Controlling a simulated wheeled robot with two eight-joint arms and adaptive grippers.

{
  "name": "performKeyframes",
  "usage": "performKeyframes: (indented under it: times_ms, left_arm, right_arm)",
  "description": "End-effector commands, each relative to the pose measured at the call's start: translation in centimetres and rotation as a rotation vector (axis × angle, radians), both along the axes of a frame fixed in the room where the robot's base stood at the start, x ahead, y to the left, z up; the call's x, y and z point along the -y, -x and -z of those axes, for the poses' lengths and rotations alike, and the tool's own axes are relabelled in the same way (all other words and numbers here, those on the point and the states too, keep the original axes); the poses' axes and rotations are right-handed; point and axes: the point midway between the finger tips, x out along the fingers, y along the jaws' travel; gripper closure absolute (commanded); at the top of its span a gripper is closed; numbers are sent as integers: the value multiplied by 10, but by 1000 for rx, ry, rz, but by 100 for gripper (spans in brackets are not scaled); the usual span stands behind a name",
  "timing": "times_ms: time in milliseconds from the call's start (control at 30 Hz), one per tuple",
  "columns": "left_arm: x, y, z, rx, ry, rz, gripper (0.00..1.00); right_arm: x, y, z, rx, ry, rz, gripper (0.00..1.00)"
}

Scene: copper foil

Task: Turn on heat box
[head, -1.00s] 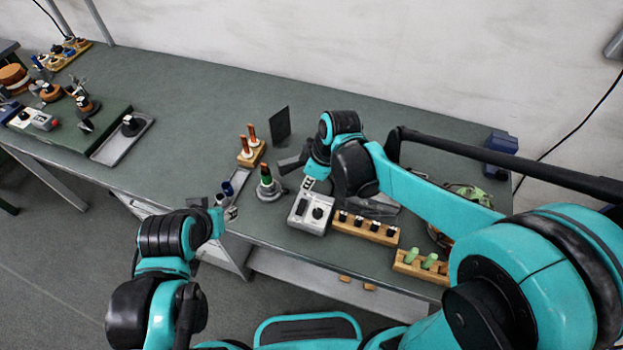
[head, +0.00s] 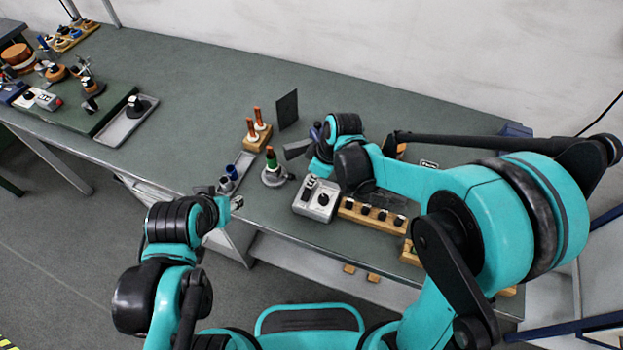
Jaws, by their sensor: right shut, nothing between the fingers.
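A light grey control box (head: 301,209) with a black knob and small dark switches on its top stands near the bench's front edge; I take it for the heat box, though no label can be read. My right gripper (head: 294,151) is shut and empty, held above and behind the box, slightly left of it, apart from it. My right wrist and forearm hang over the bench at the box's right back corner. My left gripper (head: 236,202) is at the bench's front edge, left of the box. Its fingers are small and partly hidden, so their opening cannot be told.
A wooden block (head: 372,214) with several black knobs sits right of the box. A round stand with a green-topped post (head: 271,160) is at its left. Behind are a wooden block with copper rods (head: 257,137) and a dark upright plate (head: 288,110). The bench's back middle is clear.

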Motion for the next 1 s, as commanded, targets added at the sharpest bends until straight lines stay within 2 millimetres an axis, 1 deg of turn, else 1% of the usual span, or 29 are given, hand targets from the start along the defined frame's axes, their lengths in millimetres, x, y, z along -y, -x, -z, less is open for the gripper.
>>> performKeyframes:
  times_ms: [33, 67, 433, 733, 1000]
  left_arm:
    - [0, 0, 8, 0, 0, 0, 59]
    - [0, 0, 10, 0, 0, 0, 59]
    - [0, 0, 6, 0, 0, 0, 59]
    - [0, 0, 1, 0, 0, 0, 59]
    - [0, 0, 1, 0, 0, 0, 59]
  right_arm:
    - [2, -4, 8, -35, -16, 4, 100]
    - [3, -5, 10, -59, -27, 4, 100]
    - [0, -1, 5, -67, -29, -1, 100]
    - [-4, 9, -1, -66, -30, 1, 100]
    - [-4, 10, 0, -66, -30, 1, 100]
